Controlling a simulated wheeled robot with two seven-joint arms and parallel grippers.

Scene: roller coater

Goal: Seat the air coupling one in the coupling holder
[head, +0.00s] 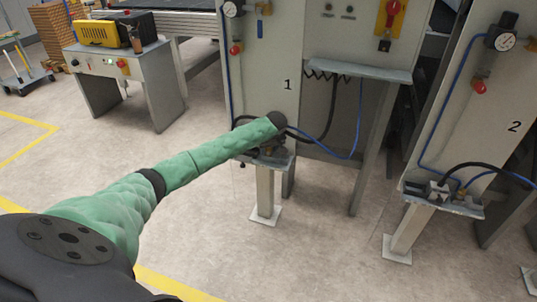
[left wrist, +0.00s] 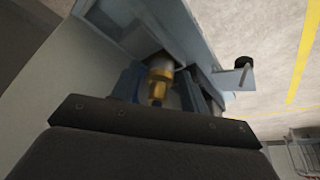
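Air coupling one (left wrist: 158,84) shows in the left wrist view as a brass fitting with a grey collar. It lies between the two blue-grey fingers of my left gripper (left wrist: 160,76), which appear shut on its collar. The coupling holder (left wrist: 178,25) is the grey metal bracket just beyond the fingertips; whether the coupling sits in it is hidden. In the head view my left arm reaches to the holder (head: 284,160) on a post below the panel marked 1, and its wrist hides the fingers and coupling. My right gripper is out of view.
A black hose (head: 325,125) and a blue hose (head: 345,157) loop beside the holder. The panel marked 2 (head: 480,110) has a similar holder (head: 468,208) at right. A bench (head: 148,83) with a yellow device stands at left. The floor before the panels is clear.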

